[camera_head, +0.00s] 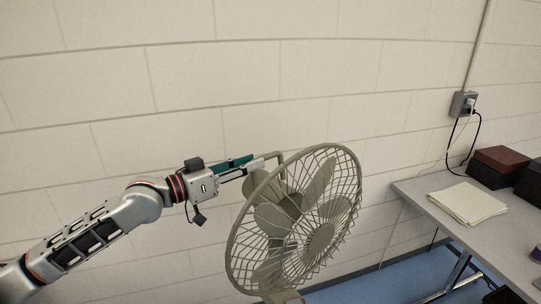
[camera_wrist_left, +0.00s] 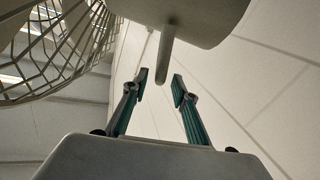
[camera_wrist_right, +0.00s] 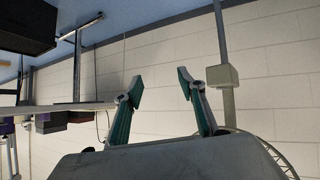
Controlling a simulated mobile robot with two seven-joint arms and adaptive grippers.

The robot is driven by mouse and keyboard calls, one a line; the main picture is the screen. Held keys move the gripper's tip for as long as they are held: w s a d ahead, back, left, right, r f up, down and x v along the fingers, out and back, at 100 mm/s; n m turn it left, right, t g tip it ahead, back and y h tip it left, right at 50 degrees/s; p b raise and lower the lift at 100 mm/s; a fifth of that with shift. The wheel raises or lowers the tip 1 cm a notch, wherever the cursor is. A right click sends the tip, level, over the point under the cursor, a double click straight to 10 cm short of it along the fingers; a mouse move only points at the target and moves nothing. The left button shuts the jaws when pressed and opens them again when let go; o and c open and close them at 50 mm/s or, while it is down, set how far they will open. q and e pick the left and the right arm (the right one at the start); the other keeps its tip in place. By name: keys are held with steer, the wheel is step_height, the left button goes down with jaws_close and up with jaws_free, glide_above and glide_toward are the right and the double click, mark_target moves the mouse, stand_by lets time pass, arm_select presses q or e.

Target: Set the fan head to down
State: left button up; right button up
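A grey-beige fan head (camera_head: 318,243) with a round wire cage stands in the middle of the head view, its cage slanted and facing right. Its rear housing (camera_wrist_left: 195,18) and wire cage (camera_wrist_left: 62,52) show in the left wrist view. A rod-like handle (camera_wrist_left: 167,52) sticks out from the housing. My left gripper (camera_wrist_left: 160,84) is open, with its fingers on either side of the line to the handle's end; I cannot tell whether they touch it. In the head view my left gripper (camera_head: 262,163) is beside the back of the fan. My right gripper (camera_wrist_right: 160,82) is open and empty.
A grey table (camera_head: 412,193) stands at the right with a paper stack (camera_head: 467,202) and dark boxes (camera_head: 500,168). A wall outlet (camera_head: 464,104) with a cord is above it. The block wall is close behind the fan. Blue floor (camera_head: 375,287) shows below.

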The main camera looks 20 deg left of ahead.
arm_select(q)
steer(key=p+x, duration=0.1)
steer(key=x, duration=0.5)
jaws_close()
